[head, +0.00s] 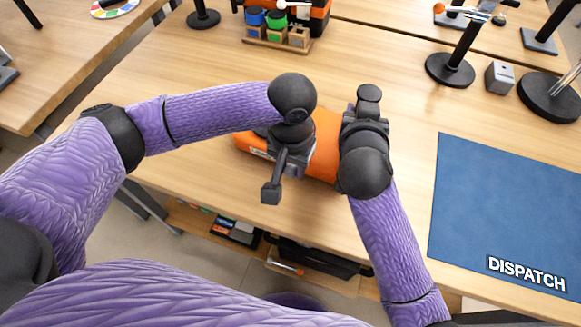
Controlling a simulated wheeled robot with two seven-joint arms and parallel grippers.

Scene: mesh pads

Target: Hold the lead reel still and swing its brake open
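The orange reel (325,150) lies on the wooden table in front of me. Both my arms reach over it and cover much of it. My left gripper (291,160) is over the reel's left half, pointing down; its fingertips are hidden or too small to make out. A dark lever with a block-shaped end (271,190) sticks out toward me from beside it; I cannot tell whether the gripper touches it. No grip on the reel can be confirmed.
A blue mat marked DISPATCH (510,215) lies at the right. A grey box (499,77) and black round stands (450,69) are at the back right. A wooden rack with coloured pieces (278,38) stands at the back. The table left of the reel is clear.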

